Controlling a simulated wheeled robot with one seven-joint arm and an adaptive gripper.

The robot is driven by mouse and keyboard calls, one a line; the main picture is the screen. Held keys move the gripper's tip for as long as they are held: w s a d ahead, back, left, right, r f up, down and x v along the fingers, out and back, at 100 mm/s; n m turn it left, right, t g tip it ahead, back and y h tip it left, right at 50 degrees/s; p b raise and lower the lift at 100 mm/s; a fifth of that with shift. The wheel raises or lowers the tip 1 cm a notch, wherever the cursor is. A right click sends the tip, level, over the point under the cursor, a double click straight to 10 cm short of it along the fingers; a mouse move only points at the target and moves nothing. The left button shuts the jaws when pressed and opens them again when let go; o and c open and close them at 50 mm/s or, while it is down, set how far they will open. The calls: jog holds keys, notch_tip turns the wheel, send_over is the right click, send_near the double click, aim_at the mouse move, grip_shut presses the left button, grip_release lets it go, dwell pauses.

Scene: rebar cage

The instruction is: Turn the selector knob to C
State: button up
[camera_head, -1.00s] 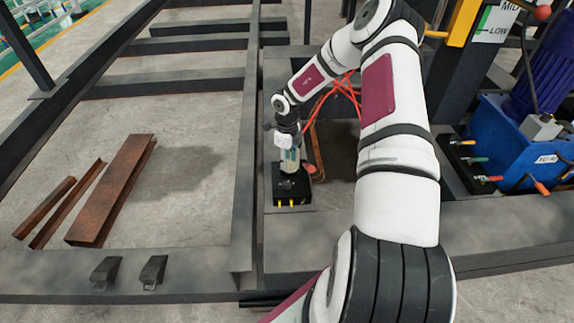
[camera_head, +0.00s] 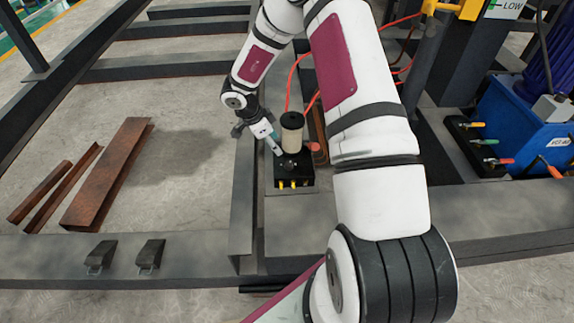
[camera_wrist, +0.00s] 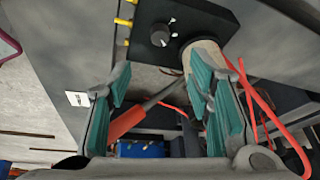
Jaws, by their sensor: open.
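The selector knob (camera_wrist: 160,39) is a small round dark knob on the face of a black valve box (camera_wrist: 183,12). White marks show beside the knob, but their letters are too small to read. In the head view the black box (camera_head: 294,183) sits on the steel frame, with yellow fittings on its front. My gripper (camera_wrist: 157,72) is open and empty, its teal-padded fingers apart. The knob appears beyond the fingertips, between them in the picture and not touched. In the head view my gripper (camera_head: 275,150) tilts down toward the box from the upper left.
A cream cylinder (camera_head: 292,133) stands on the box beside my gripper; the wrist view also shows it (camera_wrist: 204,52) close to the right finger. An orange-handled lever (camera_wrist: 127,121) and red hoses (camera_wrist: 262,100) are near. A blue pump unit (camera_head: 530,125) stands right.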

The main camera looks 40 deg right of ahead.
aim_at(288, 164)
jog(key=b+x, duration=0.6)
jog(key=x, duration=0.7)
jog(key=shift+f, duration=0.2)
grip_shut()
